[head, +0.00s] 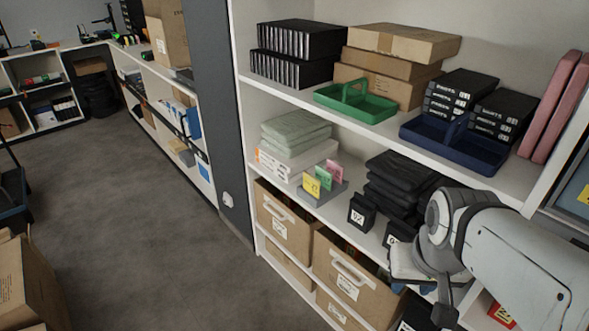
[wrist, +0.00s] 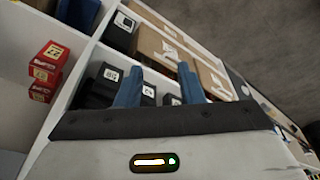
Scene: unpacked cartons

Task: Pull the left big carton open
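The left big carton (head: 284,222) is a brown box with a white pull handle and a white label on its front. It sits in the lower shelf bay, left of a second big carton (head: 352,282) with a similar handle. In the wrist view, brown carton fronts (wrist: 158,47) show beyond my gripper; I cannot tell for sure which is the left one. My gripper (wrist: 158,65) has its two blue fingers apart with nothing between them. In the head view, my arm is at the lower right, away from the left carton, and my fingertips are mostly hidden.
Lower, flatter cartons (head: 287,262) sit under the big ones. Small black boxes (head: 362,212) and folded black cloth (head: 405,188) lie on the shelf above. Red boxes (wrist: 47,68) stand left in the wrist view. The grey floor (head: 150,220) before the shelf is open.

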